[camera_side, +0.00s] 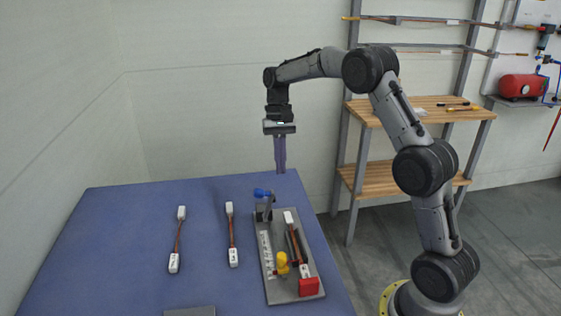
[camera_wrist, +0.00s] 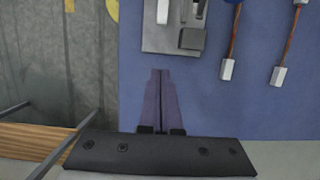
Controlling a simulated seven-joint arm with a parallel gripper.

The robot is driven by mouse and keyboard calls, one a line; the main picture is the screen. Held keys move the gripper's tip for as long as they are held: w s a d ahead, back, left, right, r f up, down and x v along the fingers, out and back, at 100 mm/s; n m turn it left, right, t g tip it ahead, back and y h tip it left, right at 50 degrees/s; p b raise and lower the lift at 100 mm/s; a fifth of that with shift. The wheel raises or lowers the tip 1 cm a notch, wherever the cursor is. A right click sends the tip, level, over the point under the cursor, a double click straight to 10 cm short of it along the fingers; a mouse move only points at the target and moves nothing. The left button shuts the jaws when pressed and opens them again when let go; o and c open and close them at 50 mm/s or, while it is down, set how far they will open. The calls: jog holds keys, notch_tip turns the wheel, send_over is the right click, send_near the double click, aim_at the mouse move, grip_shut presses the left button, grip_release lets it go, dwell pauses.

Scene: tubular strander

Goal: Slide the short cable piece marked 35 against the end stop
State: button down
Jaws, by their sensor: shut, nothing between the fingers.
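A grey fixture plate (camera_side: 283,291) lies on the right part of the blue table. On it a cable piece with white end blocks (camera_side: 289,218) lies lengthwise, its near end at a red block (camera_side: 309,287) that looks like the end stop; I cannot tell whether they touch. Two more cable pieces, one in the middle (camera_side: 232,236) and one on the left (camera_side: 178,240), lie on the table. Their marks are too small to read, so I cannot tell which is 35. My gripper (camera_side: 281,170) is shut and empty, pointing down, high over the table's back edge. It also shows in the wrist view (camera_wrist: 160,72).
A yellow clamp (camera_side: 282,264) and a blue-handled clamp (camera_side: 264,194) stand on the plate. Another grey plate (camera_side: 190,311) is cut off at the front edge. A wooden shelf (camera_side: 412,111) stands behind. The table's left side is clear.

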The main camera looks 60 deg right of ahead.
jog(key=shift+d+r, duration=0.1)
jog(key=shift+r, duration=0.2)
jog(key=c, duration=1.2)
grip_release()
jog(key=shift+a+r, duration=0.15)
jog(key=shift+a, duration=0.1)
jog(key=shift+o, duration=1)
jog(key=s+a+r+h, duration=0.1)
jog(key=s+a+r, duration=0.3)
jog(key=a, duration=0.6)
jog(key=shift+s+t, duration=0.3)
jog(key=shift+s, duration=0.7)
jog(key=t+h, duration=0.1)
jog(key=t, duration=0.1)
send_over(303, 265)
jog(key=shift+r, duration=0.35)
jog(key=shift+f, duration=0.1)
notch_tip(303, 265, down, 14)
jog(key=shift+r, duration=0.2)
